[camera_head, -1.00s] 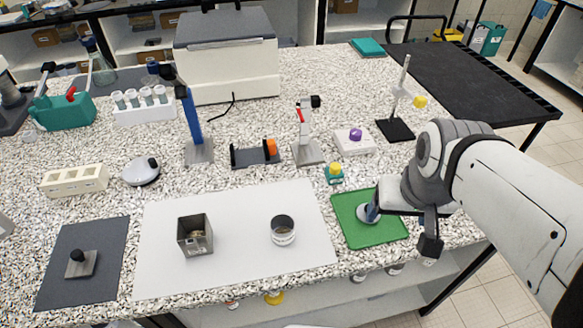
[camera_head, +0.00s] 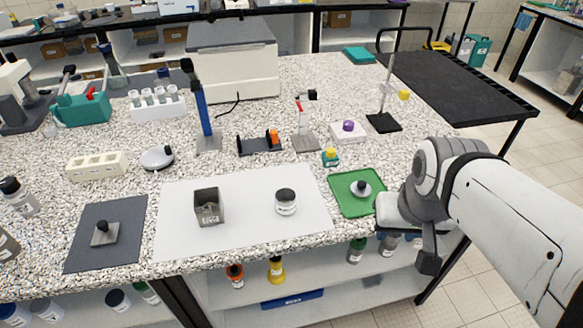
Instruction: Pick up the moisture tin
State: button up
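A short round metal tin (camera_head: 286,204) with a dark top stands upright on the white mat (camera_head: 245,233), right of its middle; it looks like the moisture tin. A round metal piece with a dark knob (camera_head: 361,189) sits on the green tray (camera_head: 350,207) to the right. The end of my gripper (camera_head: 381,212) is at the tray's lower right edge, right of the knobbed piece and apart from the tin. Its fingers are largely hidden by the wrist, so I cannot see whether they are open.
A square metal container (camera_head: 208,206) stands left of the tin on the same mat. A dark mat (camera_head: 82,247) with a knobbed block (camera_head: 104,234) lies farther left. A teal piece with a yellow top (camera_head: 330,157) stands behind the tray. The mat between tin and tray is clear.

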aim_at(285, 198)
jog(key=z, duration=2.3)
jog(key=k, duration=2.25)
jog(key=u, duration=0.55)
jog(key=i, duration=1)
jog(key=u, duration=0.1)
